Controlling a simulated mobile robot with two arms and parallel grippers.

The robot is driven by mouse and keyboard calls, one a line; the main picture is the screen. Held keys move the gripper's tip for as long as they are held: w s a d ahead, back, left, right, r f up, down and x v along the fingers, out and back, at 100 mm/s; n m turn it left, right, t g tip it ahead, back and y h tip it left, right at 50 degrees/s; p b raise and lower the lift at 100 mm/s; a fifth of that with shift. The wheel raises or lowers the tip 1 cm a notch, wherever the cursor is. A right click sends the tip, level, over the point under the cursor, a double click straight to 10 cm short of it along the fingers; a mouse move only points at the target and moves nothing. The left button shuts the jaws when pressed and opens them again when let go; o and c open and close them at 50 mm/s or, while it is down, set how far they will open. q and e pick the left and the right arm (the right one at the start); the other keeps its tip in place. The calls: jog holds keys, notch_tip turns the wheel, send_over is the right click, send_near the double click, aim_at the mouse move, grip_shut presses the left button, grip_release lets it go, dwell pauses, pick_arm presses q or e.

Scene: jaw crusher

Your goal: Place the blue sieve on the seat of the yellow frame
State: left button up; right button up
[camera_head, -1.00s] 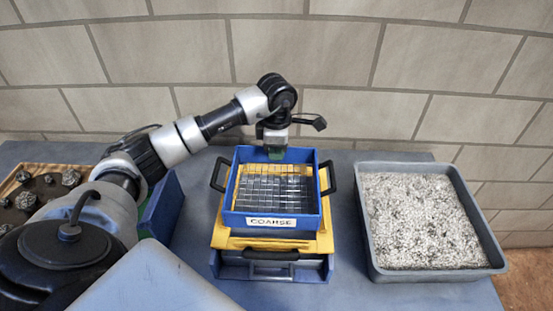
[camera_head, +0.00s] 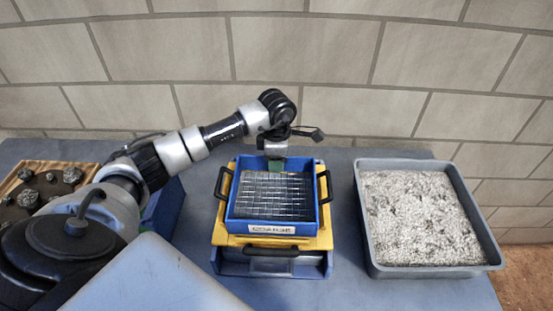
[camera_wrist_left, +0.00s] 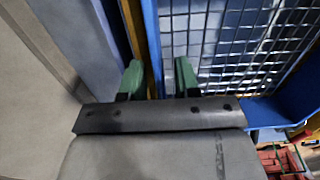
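The blue sieve (camera_head: 273,219), with a wire mesh, black side handles and a "COARSE" label, sits inside the border of the yellow frame (camera_head: 230,240). It looks level and resting on the frame, though the contact underneath is hidden. My left gripper (camera_head: 275,164) is at the sieve's far wall. In the left wrist view its green fingers (camera_wrist_left: 159,78) stand apart on either side of the blue sieve wall (camera_wrist_left: 153,50), with gaps visible beside the wall. My right gripper is out of view.
A grey tray of pale gravel (camera_head: 425,220) stands to the right. A blue-grey bin (camera_head: 295,264) with a black handle is under the yellow frame. A wooden tray of rocks (camera_head: 40,183) lies at far left. A brick wall (camera_head: 330,70) rises behind the table.

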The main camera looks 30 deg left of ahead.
pick_arm(q)
jog(key=shift+r, duration=0.2)
jog(key=shift+w+r, duration=0.1)
jog(key=shift+r, duration=0.25)
notch_tip(320, 180, up, 11)
jog(key=b, duration=0.2)
jog(key=shift+r, duration=0.15)
